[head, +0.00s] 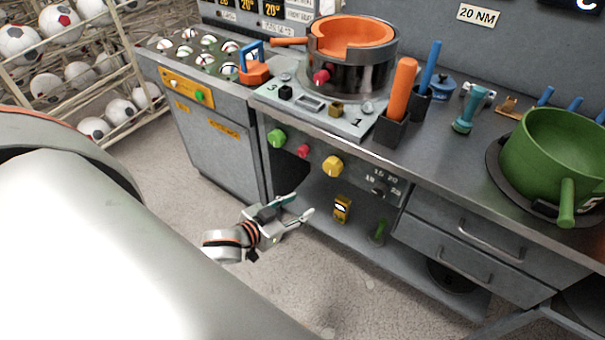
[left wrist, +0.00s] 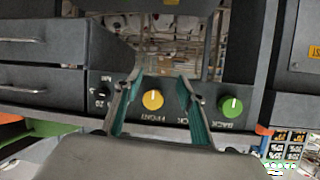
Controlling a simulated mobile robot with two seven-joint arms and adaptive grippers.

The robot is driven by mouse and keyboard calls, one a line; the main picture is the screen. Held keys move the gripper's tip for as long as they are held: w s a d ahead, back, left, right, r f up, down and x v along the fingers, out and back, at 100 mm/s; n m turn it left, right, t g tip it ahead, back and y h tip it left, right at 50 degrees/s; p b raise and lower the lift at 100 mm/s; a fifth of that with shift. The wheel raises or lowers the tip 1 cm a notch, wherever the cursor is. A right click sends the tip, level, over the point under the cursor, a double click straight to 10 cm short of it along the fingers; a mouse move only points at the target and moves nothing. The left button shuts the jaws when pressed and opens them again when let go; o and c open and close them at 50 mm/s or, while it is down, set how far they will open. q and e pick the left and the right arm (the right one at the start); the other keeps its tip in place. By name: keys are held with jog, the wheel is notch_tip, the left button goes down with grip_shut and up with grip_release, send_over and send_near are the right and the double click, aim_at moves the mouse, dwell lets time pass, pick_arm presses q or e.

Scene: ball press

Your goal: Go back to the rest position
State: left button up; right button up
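My left gripper (head: 296,210) is open and empty in the head view, low in front of the grey workbench, below its knob panel. The left wrist view shows its two teal-lined fingers (left wrist: 162,90) apart, with nothing between them. Beyond them are a yellow knob (left wrist: 153,99) and a green knob (left wrist: 230,106); the gripper appears apart from both. The head view shows the yellow knob (head: 332,166), the green knob (head: 277,138) and a red knob (head: 303,151) above the gripper. My right gripper is in neither view.
An orange-lined ring press (head: 345,75) stands on the bench (head: 440,150). A green pot (head: 556,155) stands at the right. Orange and blue handles (head: 402,90) rise from dark holders. Racks of soccer balls (head: 60,20) stand at the left. Floor in front of the bench is clear.

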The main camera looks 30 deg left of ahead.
pick_arm(q)
jog(key=s+d+f+m+g+h, duration=0.1)
jog(key=s+d+f+g, duration=0.1)
jog(key=s+d+f, duration=0.7)
jog(key=s+d, duration=0.2)
jog(key=s, duration=0.1)
jog(key=shift+m+g, duration=0.3)
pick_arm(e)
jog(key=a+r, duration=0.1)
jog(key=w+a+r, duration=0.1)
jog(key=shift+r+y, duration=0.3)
pick_arm(q)
jog(key=shift+d, duration=0.1)
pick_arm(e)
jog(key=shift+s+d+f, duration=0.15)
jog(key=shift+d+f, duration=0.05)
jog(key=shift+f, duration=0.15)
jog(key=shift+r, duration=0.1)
